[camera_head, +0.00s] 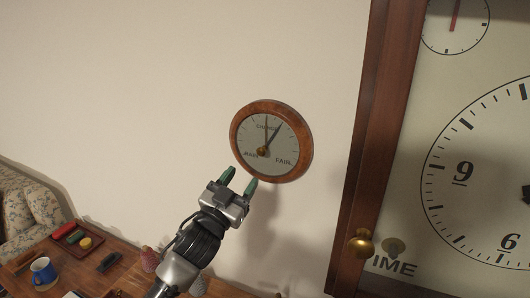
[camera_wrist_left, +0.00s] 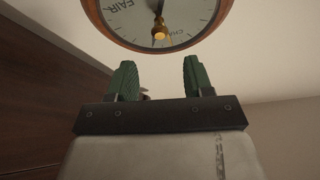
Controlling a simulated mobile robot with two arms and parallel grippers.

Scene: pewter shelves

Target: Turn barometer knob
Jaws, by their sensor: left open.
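The round barometer (camera_head: 271,141) hangs on the pale wall, with a wooden rim, a white dial and dark hands. My left gripper (camera_head: 240,180) is open and empty, just below the barometer's lower rim in the head view. In the left wrist view the barometer (camera_wrist_left: 128,32) shows at the top, with the brass knob (camera_wrist_left: 160,33) beyond and between the two green fingertips (camera_wrist_left: 158,70). The fingers do not touch the knob. My right gripper is in neither view.
A large clock in a dark wooden case (camera_head: 374,140) with a brass knob (camera_head: 361,242) stands close on the right. Lower left, a wooden table (camera_head: 75,262) holds a blue mug (camera_head: 43,271) and a red tray (camera_head: 70,236). Bare wall lies left of the barometer.

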